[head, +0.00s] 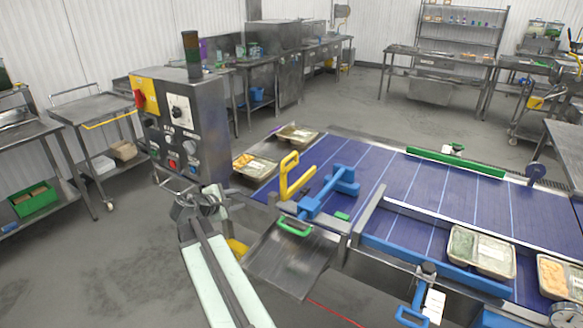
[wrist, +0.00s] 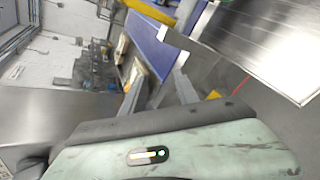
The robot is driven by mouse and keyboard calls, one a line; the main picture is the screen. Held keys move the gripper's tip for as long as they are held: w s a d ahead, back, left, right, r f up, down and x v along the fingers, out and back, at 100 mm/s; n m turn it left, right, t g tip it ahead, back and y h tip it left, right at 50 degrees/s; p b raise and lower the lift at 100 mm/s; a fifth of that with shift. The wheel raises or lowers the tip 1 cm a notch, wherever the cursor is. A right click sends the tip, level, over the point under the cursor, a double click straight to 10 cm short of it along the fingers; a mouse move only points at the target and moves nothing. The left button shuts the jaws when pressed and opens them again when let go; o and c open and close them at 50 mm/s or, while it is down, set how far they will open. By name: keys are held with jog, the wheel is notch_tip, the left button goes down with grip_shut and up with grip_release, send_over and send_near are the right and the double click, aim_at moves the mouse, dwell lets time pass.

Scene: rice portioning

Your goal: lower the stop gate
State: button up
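A raised yellow loop-shaped lever (head: 291,176) stands at the near left edge of the blue conveyor belt (head: 400,190). Beside it a blue T-shaped piece (head: 330,192) reaches over the belt. I cannot tell for sure which of these is the stop gate. Part of a yellow piece (wrist: 152,11) shows at the top of the wrist view, beside the belt (wrist: 150,42). My gripper (head: 197,205) is in front of the control box, left of the yellow lever and apart from it. In the wrist view its fingers (wrist: 157,92) are spread with nothing held between them.
The control box (head: 180,120), with a red button and knobs, stands close behind my gripper. Filled trays (head: 255,166) lie at the belt's left end, and more (head: 480,250) at the right. A metal chute (head: 290,258) and green handle (head: 295,228) lie in front.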

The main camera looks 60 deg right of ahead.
aim_at(291, 156)
jog(key=s+d+r+n+h, duration=0.2)
jog(key=d, duration=0.3)
jog(key=s+d+r+n+h+b, duration=0.1)
jog(key=s+d+r+n, duration=0.2)
jog(key=d, duration=0.2)
jog(key=s+d+r+n+h, duration=0.2)
jog(key=d+r, duration=0.1)
jog(key=d, duration=0.3)
jog(key=shift+s+n+g+h+b, duration=0.2)
jog(key=shift+n+g+h+b, duration=0.1)
jog(key=shift+n+g+b, duration=0.1)
jog(key=d, duration=0.7)
jog(key=shift+d, duration=0.35)
grip_shut()
jog(key=shift+f, duration=0.1)
